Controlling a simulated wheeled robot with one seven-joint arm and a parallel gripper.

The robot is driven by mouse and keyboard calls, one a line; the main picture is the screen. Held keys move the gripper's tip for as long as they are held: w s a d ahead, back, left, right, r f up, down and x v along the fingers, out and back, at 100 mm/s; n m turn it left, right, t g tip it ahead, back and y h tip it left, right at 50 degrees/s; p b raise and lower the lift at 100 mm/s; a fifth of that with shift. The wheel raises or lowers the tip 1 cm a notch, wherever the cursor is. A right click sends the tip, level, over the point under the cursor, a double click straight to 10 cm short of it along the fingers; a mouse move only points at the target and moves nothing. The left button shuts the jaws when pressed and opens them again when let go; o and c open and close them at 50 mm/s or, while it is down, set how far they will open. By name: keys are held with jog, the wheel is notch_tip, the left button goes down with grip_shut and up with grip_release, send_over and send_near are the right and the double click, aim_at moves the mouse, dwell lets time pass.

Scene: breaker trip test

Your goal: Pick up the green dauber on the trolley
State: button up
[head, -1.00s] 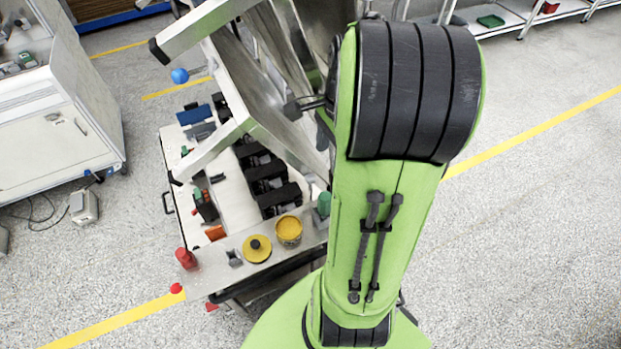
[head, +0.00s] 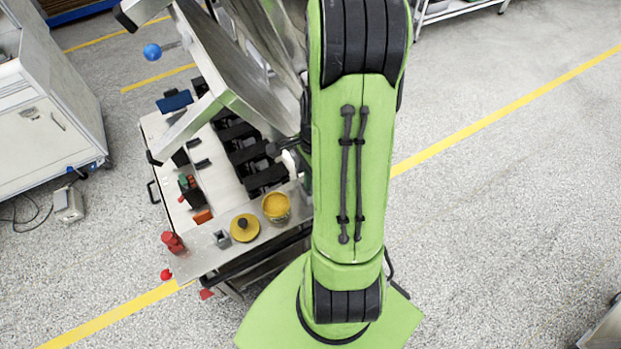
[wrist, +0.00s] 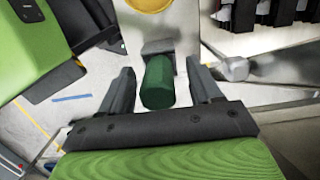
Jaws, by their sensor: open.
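The green dauber (wrist: 158,84) shows in the wrist view as a dark green cylinder at the end of the trolley's metal shelf, against a grey holder. My gripper (wrist: 160,82) is open, with one dark finger on each side of the dauber and a visible gap on both sides. I cannot tell whether the fingers are level with it in depth. In the head view my green arm hides the dauber and the gripper. The trolley (head: 205,262) stands left of my arm, its metal front shelf in sight.
A yellow pot (head: 276,207), a yellow disc with a black knob (head: 244,227) and a red object (head: 172,242) stand on the shelf. A tilted metal frame (head: 235,85) rises over the trolley. A white cabinet (head: 45,125) is at left. The floor at right is largely clear.

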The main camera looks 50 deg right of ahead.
jog(key=shift+s+r, duration=0.1)
jog(key=shift+c, duration=1.4)
jog(key=c, duration=0.8)
notch_tip(320, 180, up, 10)
jog(key=shift+p, duration=0.75)
jog(key=shift+c, duration=0.2)
